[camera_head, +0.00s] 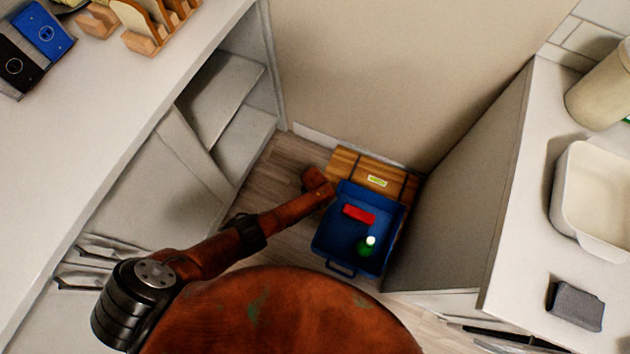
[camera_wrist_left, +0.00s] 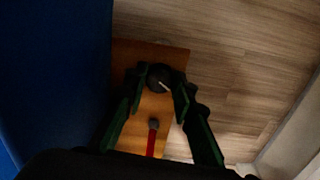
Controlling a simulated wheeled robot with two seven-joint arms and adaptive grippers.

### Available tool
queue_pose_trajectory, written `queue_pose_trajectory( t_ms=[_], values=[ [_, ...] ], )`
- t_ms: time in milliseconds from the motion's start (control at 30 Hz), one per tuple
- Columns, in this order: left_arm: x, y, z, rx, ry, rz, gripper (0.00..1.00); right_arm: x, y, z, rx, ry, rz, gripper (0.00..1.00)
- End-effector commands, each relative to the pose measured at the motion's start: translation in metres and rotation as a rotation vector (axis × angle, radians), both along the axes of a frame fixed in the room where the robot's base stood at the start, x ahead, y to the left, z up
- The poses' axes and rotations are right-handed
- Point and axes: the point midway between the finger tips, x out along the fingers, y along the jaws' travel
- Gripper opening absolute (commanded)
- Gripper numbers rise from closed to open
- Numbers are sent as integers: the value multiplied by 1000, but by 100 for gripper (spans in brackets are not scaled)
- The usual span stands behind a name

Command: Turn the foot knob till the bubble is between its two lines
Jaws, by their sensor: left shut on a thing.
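The round black foot knob (camera_wrist_left: 159,76) with a pale pointer mark sits on a wooden board, seen in the left wrist view. My left gripper (camera_wrist_left: 159,84) has its two dark fingers on either side of the knob and is shut on it. In the head view, my rust-coloured left arm reaches down to the left end of the wooden platform (camera_head: 344,161), hiding the knob and the fingers. The yellow-green level vial (camera_head: 377,181) lies on the platform's top. Its bubble and two lines are too small to make out. My right gripper is not in view.
A blue bin (camera_head: 330,245) stands against the platform, holding a red block (camera_head: 358,214) and a green bottle with a white cap (camera_head: 367,247). A red strip (camera_wrist_left: 151,145) lies near the knob. Cabinets flank the narrow floor gap on both sides.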

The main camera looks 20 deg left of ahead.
Motion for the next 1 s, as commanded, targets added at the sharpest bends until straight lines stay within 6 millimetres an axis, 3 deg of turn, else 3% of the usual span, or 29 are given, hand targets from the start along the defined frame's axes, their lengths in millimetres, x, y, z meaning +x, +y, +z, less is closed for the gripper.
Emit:
queue_pose_trajectory(
  t_ms=[600,1000],
  values=[
    [-2,0,-2,-3,5,-581,0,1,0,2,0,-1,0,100],
    [-1,0,-2,-3,4,-880,0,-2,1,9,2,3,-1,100]
  ],
)
